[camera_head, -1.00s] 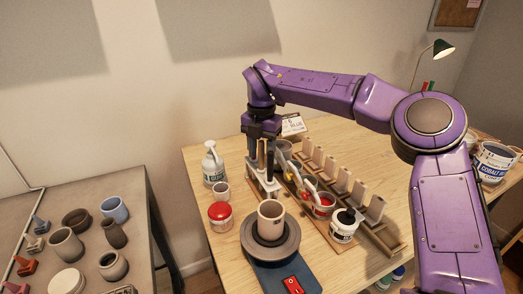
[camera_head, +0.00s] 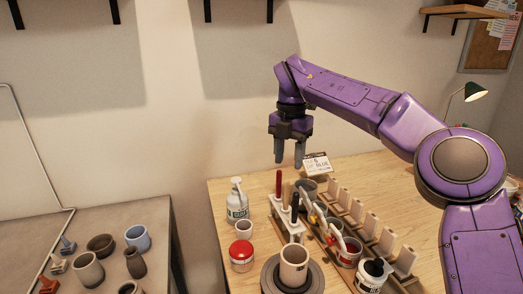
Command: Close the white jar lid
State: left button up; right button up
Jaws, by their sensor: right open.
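My right gripper (camera_head: 289,163) is open and empty. It hangs fingers-down in the air above the back of the wooden table, over the tool rack. I cannot clearly make out a white jar lid. A jar with a red lid (camera_head: 241,247) stands at the table's left side, and its lid looks seated. My left gripper is not in view.
A white rack (camera_head: 287,222) holds upright tools. A spray bottle (camera_head: 237,203) and a small cup (camera_head: 245,229) stand left of it. A beige pot (camera_head: 294,266) sits on the wheel (camera_head: 268,275). A row of upright pale pieces (camera_head: 356,209) runs along the right.

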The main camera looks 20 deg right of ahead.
aim_at(305, 198)
jog(key=k, duration=1.5)
